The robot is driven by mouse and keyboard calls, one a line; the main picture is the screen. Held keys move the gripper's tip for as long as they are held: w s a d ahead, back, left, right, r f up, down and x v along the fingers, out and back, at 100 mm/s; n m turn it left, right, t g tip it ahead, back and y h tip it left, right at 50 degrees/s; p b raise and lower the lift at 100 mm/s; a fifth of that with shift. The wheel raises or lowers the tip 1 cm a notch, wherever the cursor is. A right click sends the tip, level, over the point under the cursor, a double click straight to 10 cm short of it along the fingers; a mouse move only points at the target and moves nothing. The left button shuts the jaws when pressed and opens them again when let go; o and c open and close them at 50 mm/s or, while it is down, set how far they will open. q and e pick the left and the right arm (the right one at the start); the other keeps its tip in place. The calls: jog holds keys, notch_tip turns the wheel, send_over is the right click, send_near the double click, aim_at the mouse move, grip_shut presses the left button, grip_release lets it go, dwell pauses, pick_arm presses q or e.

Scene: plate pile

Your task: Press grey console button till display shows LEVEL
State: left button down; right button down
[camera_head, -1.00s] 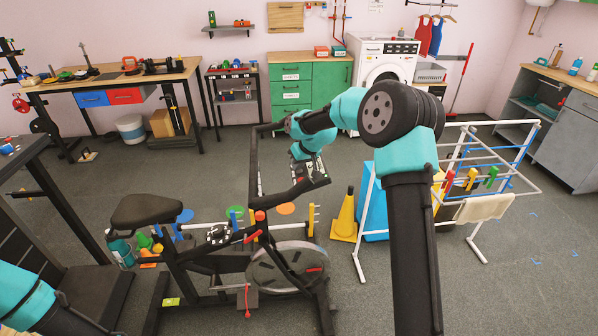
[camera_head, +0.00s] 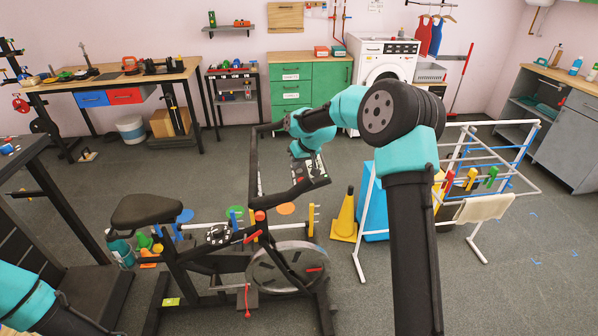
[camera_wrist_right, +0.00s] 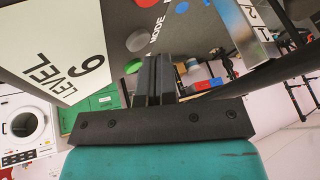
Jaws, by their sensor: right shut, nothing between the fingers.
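The exercise bike's console (camera_head: 316,170) sits on the handlebar under my right wrist in the head view. In the right wrist view, upside down, its white display (camera_wrist_right: 55,50) shows the word LEVEL with one digit. The grey button (camera_wrist_right: 138,40) lies beside the word MODE, between a red button (camera_wrist_right: 147,3) and a green button (camera_wrist_right: 132,66). My right gripper (camera_wrist_right: 153,62) is shut and empty, its fingertips close to the grey button. I cannot tell whether they touch it. My left arm shows at the lower left of the head view; its gripper is out of view.
The bike's saddle (camera_head: 149,210) and flywheel (camera_head: 290,270) are below and left of the console. A yellow cone (camera_head: 345,215) and a white drying rack (camera_head: 364,225) stand to the right. Open floor lies behind the bike.

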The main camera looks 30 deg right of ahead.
jog(key=shift+a+r, duration=0.15)
jog(key=shift+r, duration=0.15)
jog(key=r, duration=0.1)
jog(key=a+r, duration=0.1)
jog(key=r, duration=0.2)
jog(key=shift+w+a+r, duration=0.25)
jog(key=shift+w, duration=0.05)
dwell(0.3)
dwell(0.6)
